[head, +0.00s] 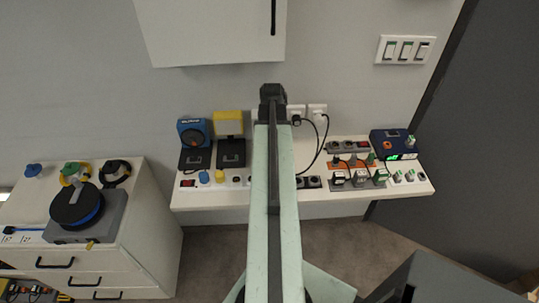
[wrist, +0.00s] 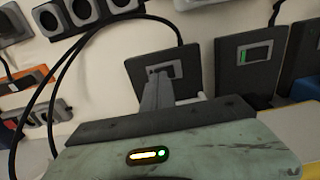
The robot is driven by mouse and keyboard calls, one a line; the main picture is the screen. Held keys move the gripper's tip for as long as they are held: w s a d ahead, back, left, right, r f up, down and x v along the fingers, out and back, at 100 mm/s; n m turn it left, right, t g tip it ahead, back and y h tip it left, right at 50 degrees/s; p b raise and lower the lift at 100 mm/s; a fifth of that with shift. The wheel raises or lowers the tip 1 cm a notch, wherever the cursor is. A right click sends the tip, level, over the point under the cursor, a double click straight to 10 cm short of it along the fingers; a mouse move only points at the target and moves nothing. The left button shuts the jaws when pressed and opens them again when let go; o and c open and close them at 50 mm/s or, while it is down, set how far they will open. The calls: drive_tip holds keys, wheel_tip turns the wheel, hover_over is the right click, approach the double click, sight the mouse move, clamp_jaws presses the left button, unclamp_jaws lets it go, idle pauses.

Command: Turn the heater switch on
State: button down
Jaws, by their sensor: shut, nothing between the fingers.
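In the wrist view, my gripper (wrist: 158,82) is shut and empty. Its fingertips are over a dark plate (wrist: 195,82) with a small grey rocker switch (wrist: 173,68), partly covered by the fingers. I cannot tell whether they touch. A second dark plate (wrist: 230,72) beside it has a switch with a green mark (wrist: 256,53). No heater label is readable, so I cannot tell which switch is the heater's. In the head view, my gripper (head: 272,92) is above the white shelf near the wall, and my arm hides what is beneath.
In the head view, a blue device (head: 193,131) and a yellow device (head: 229,122) stand left of my arm on the white shelf (head: 340,205). Power strips, plugs and a black cable (head: 325,142) lie to the right. A white cabinet (head: 210,30) hangs above.

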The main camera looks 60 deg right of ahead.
drive_tip(key=shift+f+b, duration=0.45)
drive_tip(key=shift+f, duration=0.05)
drive_tip(key=shift+r, duration=0.1)
wheel_tip(320, 180, up, 7)
drive_tip(key=p, duration=0.7)
idle(0.4)
drive_tip(key=w+a+n, duration=0.6)
drive_tip(key=w+a, duration=1.2)
drive_tip(key=a, duration=0.2)
drive_tip(key=w+a+n, duration=0.2)
drive_tip(key=a, duration=1.2)
drive_tip(key=w+a+n, duration=0.1)
drive_tip(key=a+n, duration=0.2)
drive_tip(key=a, duration=1.2)
drive_tip(key=shift+w+a, duration=0.3)
drive_tip(key=shift+w, duration=0.05)
